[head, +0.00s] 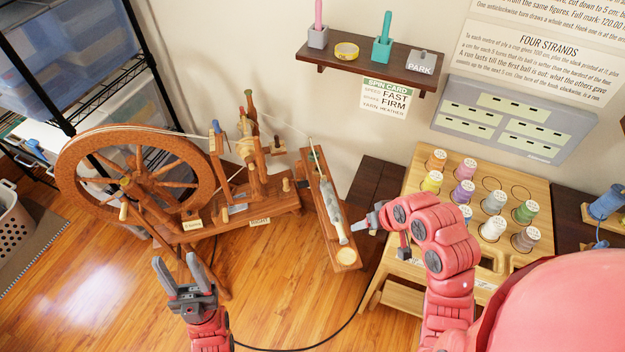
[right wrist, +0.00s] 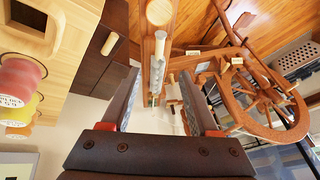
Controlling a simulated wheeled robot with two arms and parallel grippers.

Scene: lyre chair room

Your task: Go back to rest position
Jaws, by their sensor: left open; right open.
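My left gripper (head: 182,276) is open and empty, low in the head view, over the wood floor in front of the spinning wheel (head: 72,180). My right gripper (head: 366,218) is at the right of the narrow wooden board (head: 345,258) that bears a pale yarn-like roll (head: 331,208). In the right wrist view my right gripper (right wrist: 158,97) has its fingers spread with nothing clasped between them. The wooden board also shows there beyond the fingers (right wrist: 147,45). I cannot tell whether a right fingertip touches the roll.
A wooden rack (head: 414,188) with several thread spools stands beside my right arm. A dark shelf (head: 366,65) hangs on the wall. A black cable (head: 318,341) crosses the floor. A white basket (head: 14,222) stands at far left.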

